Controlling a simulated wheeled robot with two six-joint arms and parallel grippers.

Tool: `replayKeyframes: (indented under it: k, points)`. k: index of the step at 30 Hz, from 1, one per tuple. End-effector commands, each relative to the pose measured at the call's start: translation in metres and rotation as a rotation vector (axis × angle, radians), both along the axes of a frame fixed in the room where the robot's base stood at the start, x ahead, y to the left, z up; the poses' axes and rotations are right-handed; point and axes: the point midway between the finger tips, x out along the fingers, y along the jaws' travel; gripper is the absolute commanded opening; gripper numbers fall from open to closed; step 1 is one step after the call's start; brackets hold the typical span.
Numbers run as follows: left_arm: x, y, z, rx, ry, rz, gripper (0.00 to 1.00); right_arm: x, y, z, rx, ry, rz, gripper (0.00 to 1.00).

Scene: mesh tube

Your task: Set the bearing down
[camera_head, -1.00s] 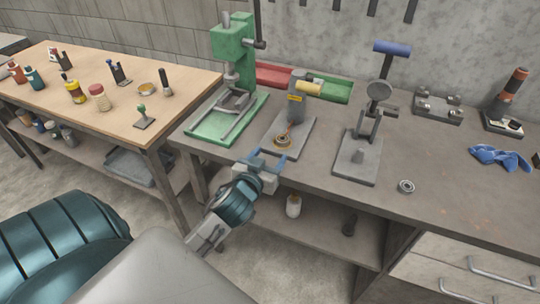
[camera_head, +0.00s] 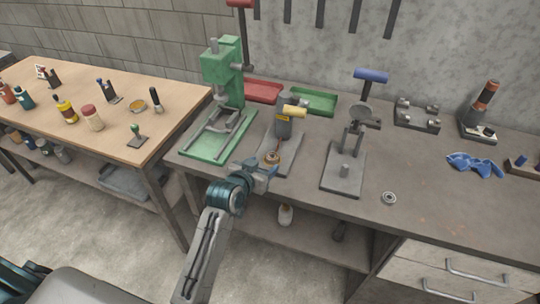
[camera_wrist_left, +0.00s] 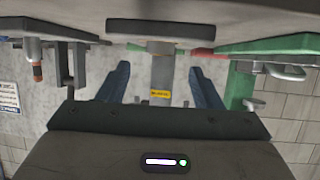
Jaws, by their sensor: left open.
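A small brassy bearing (camera_head: 272,157) sits on the base of the grey press (camera_head: 284,115) with the yellow handle, under its orange-brown tip. My left gripper (camera_head: 262,166) is in front of that press, close to the bearing, with its blue fingers apart. In the left wrist view the two open fingers (camera_wrist_left: 160,85) stand either side of the press column with its yellow label (camera_wrist_left: 160,94); nothing is clearly held. A second, silver ring-shaped bearing (camera_head: 389,198) lies flat on the grey bench, right of the presses. My right gripper is not in view.
A green press (camera_head: 222,75) stands left of the grey one, and a lever press with a blue handle (camera_head: 343,165) stands right. Red (camera_head: 263,91) and green (camera_head: 313,101) trays lie behind. Blue gloves (camera_head: 474,164) lie at right. Bare bench surrounds the silver bearing.

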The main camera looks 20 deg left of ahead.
Motion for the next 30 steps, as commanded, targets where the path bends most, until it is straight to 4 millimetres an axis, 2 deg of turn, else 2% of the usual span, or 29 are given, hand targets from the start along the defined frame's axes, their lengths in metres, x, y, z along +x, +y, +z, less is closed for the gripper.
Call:
replayKeyframes:
  k: [5,10,15,24,30]
  points:
    - [0.011,-0.001,-0.003,-0.001,0.002,0.0,0.59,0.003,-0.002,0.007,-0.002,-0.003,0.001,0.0]
    - [0.031,-0.004,-0.011,-0.001,0.003,0.001,0.59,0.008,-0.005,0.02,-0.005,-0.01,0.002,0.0]
    - [0.047,-0.006,-0.02,-0.001,0.0,0.002,0.59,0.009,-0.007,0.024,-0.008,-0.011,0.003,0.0]
    - [0.051,-0.006,-0.023,-0.001,0.0,0.001,0.59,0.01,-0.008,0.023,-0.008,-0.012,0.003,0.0]
    - [0.05,-0.006,-0.022,-0.001,0.0,0.001,0.2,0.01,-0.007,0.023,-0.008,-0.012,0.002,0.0]
